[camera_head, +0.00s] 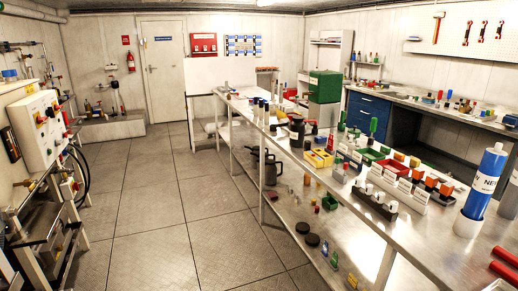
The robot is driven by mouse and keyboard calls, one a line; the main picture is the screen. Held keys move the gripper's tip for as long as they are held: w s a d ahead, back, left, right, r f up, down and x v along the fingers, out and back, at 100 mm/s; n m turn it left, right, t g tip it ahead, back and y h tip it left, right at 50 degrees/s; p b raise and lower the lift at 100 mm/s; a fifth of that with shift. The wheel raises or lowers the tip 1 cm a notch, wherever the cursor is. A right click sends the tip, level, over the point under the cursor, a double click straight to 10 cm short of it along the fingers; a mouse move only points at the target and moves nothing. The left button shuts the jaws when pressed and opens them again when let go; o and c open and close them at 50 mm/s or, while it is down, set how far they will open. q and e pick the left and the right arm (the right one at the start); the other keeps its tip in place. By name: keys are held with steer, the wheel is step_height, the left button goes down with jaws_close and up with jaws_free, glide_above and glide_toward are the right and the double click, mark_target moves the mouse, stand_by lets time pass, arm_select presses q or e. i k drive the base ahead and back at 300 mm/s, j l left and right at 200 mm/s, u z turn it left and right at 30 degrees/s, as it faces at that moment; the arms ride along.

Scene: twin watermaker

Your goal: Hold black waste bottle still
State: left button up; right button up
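A dark, jug-like container (297,128) stands on the long metal bench, left of the yellow bins. It is small in the picture, and I cannot tell whether it is the black waste bottle. Dark grey cans (269,167) with handles stand on the lower shelf under the bench. Neither of my grippers is in view, and I see nothing touching these containers.
The long bench (430,235) runs along the right and carries bins, small bottles and a blue cylinder (484,182). A white control panel (38,128) with pipes stands at the left. The tiled floor (165,200) between them is clear.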

mark_target(297, 128)
steer(key=i, duration=1.15)
steer(key=i+z, duration=0.1)
steer(key=i, duration=1.05)
steer(key=j, duration=0.1)
